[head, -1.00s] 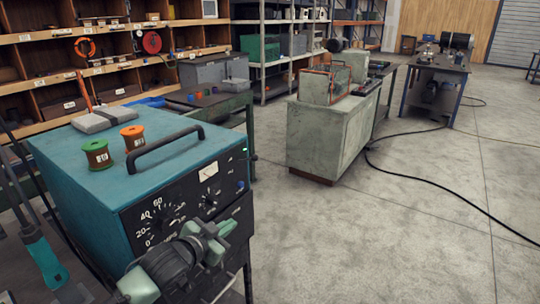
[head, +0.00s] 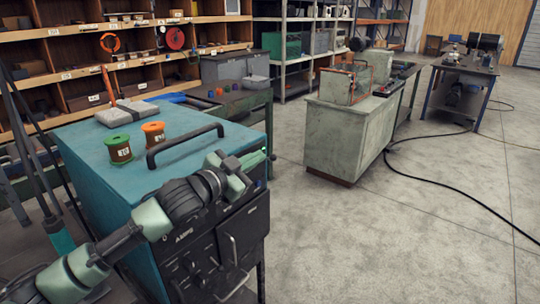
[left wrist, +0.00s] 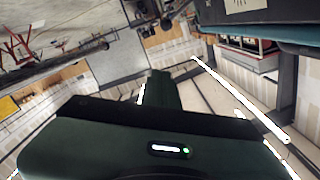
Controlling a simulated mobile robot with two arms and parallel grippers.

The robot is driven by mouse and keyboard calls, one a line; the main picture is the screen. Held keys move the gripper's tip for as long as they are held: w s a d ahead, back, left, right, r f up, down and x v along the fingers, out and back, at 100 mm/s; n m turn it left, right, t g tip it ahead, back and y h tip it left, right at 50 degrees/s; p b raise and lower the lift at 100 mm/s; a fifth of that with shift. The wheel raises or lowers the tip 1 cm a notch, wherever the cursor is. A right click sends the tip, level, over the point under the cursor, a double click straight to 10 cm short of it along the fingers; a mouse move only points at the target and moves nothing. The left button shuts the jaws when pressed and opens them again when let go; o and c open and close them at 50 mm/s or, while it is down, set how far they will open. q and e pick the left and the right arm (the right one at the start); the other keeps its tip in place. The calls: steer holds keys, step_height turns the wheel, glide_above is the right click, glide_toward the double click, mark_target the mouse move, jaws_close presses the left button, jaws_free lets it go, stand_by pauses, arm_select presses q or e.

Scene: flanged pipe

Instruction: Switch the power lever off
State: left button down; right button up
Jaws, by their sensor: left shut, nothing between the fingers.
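The teal power unit (head: 95,165) stands at the left of the head view. Its dark front panel (head: 218,240) faces the right and front, with a bent metal handle (head: 232,265) low on it. My left gripper (head: 250,162) is in front of the panel's upper part, near its far top corner, and covers the dials there. It is shut and empty; I cannot tell whether it touches the panel. I cannot make out the power lever. In the left wrist view the gripper (left wrist: 163,88) points away from the camera, and a teal unit edge (left wrist: 285,38) shows at top right.
A green spool (head: 119,149), an orange spool (head: 153,133) and a black carry handle (head: 185,145) are on top of the unit. A grey cabinet (head: 345,135) stands farther back. The floor (head: 400,240) to the right is clear except for a black cable (head: 440,180).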

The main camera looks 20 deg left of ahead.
arm_select(q)
steer(key=p, duration=0.2)
glide_above(271, 159)
steer(key=s+d, duration=0.2)
steer(key=s, duration=0.2)
steer(key=f, duration=0.1)
steer(key=w+a+f, duration=0.1)
steer(key=f, duration=0.2)
steer(key=shift+w+a+p, duration=0.25)
steer(key=shift+w+p, duration=0.1)
steer(key=shift+w, duration=0.05)
steer(key=shift+s+d+f+m, duration=0.1)
steer(key=shift+d+f+m, duration=0.1)
steer(key=shift+f+m, duration=0.25)
step_height(271, 159, down, 6)
steer(key=m+b, duration=0.4)
steer(key=m, duration=0.3)
steer(key=shift+s+d, duration=0.2)
steer(key=shift+d, duration=0.25)
steer(key=shift+d+m, duration=0.1)
steer(key=shift+m, duration=0.15)
